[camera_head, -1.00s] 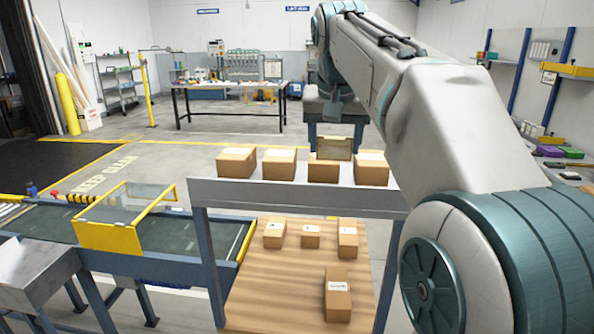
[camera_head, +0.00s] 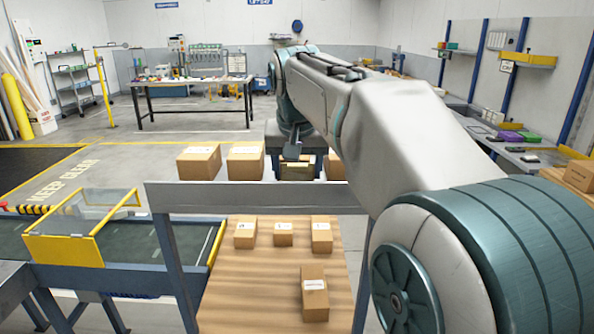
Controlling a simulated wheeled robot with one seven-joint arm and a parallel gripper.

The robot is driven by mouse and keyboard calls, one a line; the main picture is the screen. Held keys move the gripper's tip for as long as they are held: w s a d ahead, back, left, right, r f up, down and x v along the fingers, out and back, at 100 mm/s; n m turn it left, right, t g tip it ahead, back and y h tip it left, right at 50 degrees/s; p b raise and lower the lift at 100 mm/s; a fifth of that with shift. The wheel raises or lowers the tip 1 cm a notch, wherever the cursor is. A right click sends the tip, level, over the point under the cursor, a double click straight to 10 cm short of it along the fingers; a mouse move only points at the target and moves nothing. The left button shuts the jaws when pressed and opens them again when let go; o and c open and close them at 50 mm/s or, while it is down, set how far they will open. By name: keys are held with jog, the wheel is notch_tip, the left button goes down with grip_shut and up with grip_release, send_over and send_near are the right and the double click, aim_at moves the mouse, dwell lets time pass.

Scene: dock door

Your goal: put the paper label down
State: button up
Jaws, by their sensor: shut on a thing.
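My arm reaches away from the lower right, and its far end hangs down in the middle of the view. My gripper (camera_head: 292,152) is small and dark there, in front of a dark stand. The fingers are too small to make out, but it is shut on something. I take this to be the paper label, which I cannot make out. Several cardboard boxes with white labels stand on the wooden table, one (camera_head: 314,292) nearer than the others, such as the middle one (camera_head: 283,233).
A grey shelf rail (camera_head: 250,197) crosses above the wooden table (camera_head: 245,290), with boxes (camera_head: 199,161) behind it. A conveyor (camera_head: 140,240) with a yellow-framed guard (camera_head: 65,250) is at left. A workbench (camera_head: 190,83) stands far back. A side counter (camera_head: 520,160) is at right.

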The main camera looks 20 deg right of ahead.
jog(key=shift+f, duration=0.25)
jog(key=shift+f, duration=0.2)
jog(key=o, duration=0.9)
jog(key=shift+o, duration=0.2)
jog(key=shift+r, duration=0.15)
